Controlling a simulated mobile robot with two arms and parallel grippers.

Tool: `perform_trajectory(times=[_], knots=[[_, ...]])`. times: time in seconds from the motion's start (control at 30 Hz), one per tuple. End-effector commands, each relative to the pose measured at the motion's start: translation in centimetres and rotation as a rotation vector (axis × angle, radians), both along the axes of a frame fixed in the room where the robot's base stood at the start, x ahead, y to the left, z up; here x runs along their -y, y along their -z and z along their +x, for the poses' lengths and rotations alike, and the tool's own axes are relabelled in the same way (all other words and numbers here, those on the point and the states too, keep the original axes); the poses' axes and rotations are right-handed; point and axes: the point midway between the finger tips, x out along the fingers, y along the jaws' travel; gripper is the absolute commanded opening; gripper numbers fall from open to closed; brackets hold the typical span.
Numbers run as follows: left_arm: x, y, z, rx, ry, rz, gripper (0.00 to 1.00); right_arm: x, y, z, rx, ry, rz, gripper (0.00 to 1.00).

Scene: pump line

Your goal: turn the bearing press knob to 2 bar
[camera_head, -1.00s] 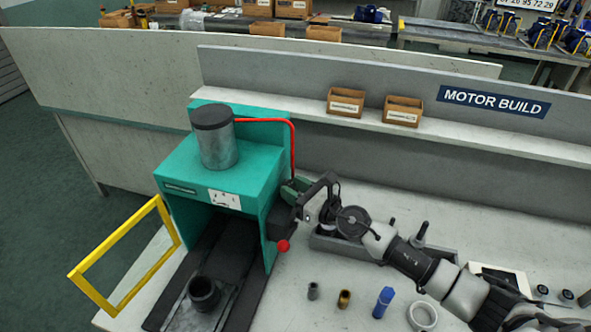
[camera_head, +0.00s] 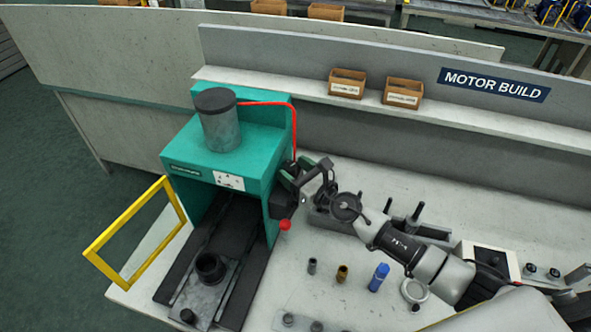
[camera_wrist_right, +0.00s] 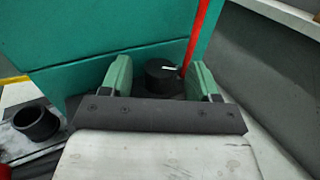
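The bearing press (camera_head: 195,150) is a teal frame with a grey cylinder on top, left of centre in the head view. Its knob (camera_wrist_right: 161,76) shows in the right wrist view as a short black cylinder with a white mark pointing right. My right gripper (camera_wrist_right: 162,80) is open, with one green finger on each side of the knob. A gap shows on the left; the right finger is close to the knob, and contact cannot be told. In the head view my right gripper (camera_head: 302,172) is at the press's right side and mostly hides the knob. My left gripper is out of view.
A red pipe (camera_head: 270,103) runs from the press top down beside the knob. A red ball (camera_head: 285,225) sits below the gripper. A yellow guard frame (camera_head: 130,232) stands open at left. Small parts and a blue bottle (camera_head: 378,277) stand on the bench in front of my right arm.

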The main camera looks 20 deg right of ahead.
Motion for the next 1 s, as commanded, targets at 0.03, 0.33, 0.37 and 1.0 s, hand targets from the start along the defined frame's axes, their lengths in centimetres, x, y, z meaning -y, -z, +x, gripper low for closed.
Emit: perform_trajectory(times=[0.03, 0.33, 0.37, 1.0], knots=[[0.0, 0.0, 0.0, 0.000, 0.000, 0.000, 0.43, 0.0, 0.0, 0.0, 0.000, 0.000, 0.000, 0.61], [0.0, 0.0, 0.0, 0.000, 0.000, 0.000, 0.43, 0.3, 0.1, -0.6, -0.002, 0.000, -0.001, 0.61], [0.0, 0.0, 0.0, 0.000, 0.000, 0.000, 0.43, 0.5, 0.1, -0.9, -0.002, 0.000, -0.001, 0.61], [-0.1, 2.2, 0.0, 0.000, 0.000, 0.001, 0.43, 4.8, 0.1, -9.6, -0.001, -0.001, 0.000, 0.61]])
